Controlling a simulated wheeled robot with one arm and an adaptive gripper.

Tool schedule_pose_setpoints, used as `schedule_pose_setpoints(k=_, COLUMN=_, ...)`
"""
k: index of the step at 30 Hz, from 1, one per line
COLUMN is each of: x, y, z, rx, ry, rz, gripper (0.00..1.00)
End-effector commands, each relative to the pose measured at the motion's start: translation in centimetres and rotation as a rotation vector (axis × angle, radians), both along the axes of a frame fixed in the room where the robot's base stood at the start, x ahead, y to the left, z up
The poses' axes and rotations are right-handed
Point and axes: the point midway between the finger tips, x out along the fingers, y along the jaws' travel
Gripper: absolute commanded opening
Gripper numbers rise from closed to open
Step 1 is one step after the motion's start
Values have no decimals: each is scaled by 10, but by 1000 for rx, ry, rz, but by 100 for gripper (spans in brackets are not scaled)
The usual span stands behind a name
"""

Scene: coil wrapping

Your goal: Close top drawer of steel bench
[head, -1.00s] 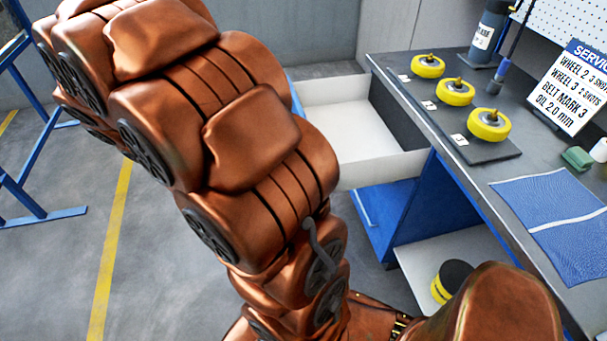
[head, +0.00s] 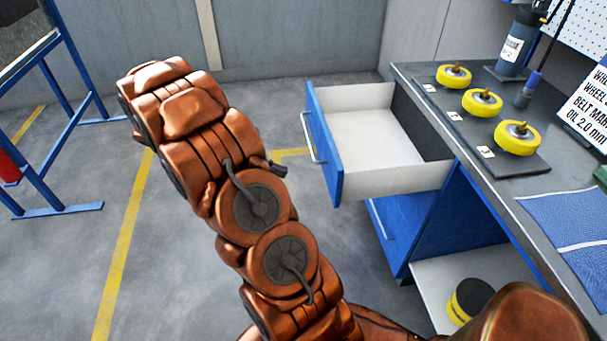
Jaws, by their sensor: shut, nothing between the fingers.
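The top drawer (head: 372,140) of the steel bench (head: 470,130) is pulled well out to the left, and its white inside looks empty. Its blue front (head: 324,145) with a pale bar handle (head: 311,124) faces left. My copper-coloured arm stands left of the drawer. A small dark tip, which looks like the end of my gripper (head: 277,168), shows past the arm's right edge. It is shut and empty, left of the drawer front, with a gap of floor visible between them. The rest of the gripper is hidden behind the arm.
Yellow wheels (head: 482,102) stand on a dark board on the bench top, near a blue cloth (head: 570,222). A lower blue drawer (head: 390,215) sits beneath. A blue frame (head: 60,120) stands at left.

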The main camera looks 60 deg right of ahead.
Motion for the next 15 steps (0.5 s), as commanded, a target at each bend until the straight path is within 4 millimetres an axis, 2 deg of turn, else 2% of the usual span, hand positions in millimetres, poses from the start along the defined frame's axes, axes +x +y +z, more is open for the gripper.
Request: schedule_pose_setpoints(k=15, x=-55, y=-48, z=-40, rx=1, ry=3, rz=-4, gripper=0)
